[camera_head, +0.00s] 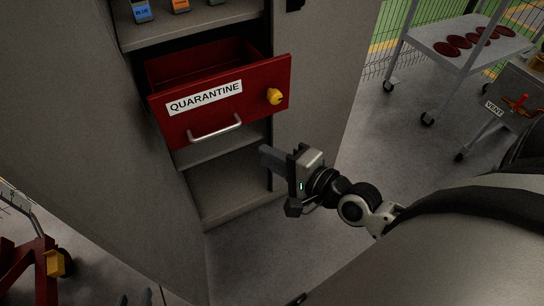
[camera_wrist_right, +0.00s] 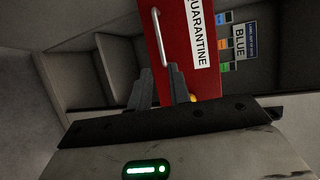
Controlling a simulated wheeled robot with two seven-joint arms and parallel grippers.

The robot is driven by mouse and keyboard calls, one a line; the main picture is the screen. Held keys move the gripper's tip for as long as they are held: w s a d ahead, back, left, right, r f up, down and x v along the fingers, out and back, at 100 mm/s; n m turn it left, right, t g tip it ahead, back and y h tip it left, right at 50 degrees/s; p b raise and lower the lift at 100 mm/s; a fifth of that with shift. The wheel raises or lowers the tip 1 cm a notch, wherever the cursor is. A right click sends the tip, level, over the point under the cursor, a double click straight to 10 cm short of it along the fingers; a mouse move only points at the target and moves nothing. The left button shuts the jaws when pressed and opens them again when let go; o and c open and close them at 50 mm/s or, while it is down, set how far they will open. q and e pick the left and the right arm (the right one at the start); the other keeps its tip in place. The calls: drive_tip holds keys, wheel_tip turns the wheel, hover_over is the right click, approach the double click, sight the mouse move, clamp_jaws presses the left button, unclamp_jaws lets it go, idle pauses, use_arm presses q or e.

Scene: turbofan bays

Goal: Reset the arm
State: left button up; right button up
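My right gripper (camera_head: 279,182) is in front of the grey cabinet, below and to the right of the red drawer's handle. Its two fingers are apart with nothing between them. In the right wrist view the open fingers (camera_wrist_right: 160,70) point towards the drawer, with the silver handle (camera_wrist_right: 158,37) beyond them. In the head view the gripper is clear of that handle (camera_head: 215,128). Small dark tips at the bottom edge of the head view seem to be my left gripper (camera_head: 145,298); most of it is cut off.
The red QUARANTINE drawer (camera_head: 222,97) stands pulled out, with a yellow knob (camera_head: 274,96). Open shelves (camera_head: 228,185) lie below it. A cart with dark red discs (camera_head: 453,42) and a VENT-labelled stand (camera_head: 508,105) are at right. A red frame (camera_head: 33,265) is at lower left.

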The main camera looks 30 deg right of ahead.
idle(0.4)
drive_tip(key=s+a+f+n+g+h, duration=0.1)
drive_tip(key=s+a+f+n+g, duration=0.1)
drive_tip(key=f+n, duration=0.4)
drive_tip(key=s+a+f+n+g+h, duration=0.1)
drive_tip(key=s+a+f+n+g, duration=0.2)
drive_tip(key=n, duration=0.8)
wheel_tip(320, 180, down, 4)
drive_tip(key=s+a, duration=0.1)
drive_tip(key=s, duration=0.1)
drive_tip(key=shift+s+a+r+n, duration=0.25)
drive_tip(key=shift+s+n, duration=0.05)
drive_tip(key=shift+n, duration=0.1)
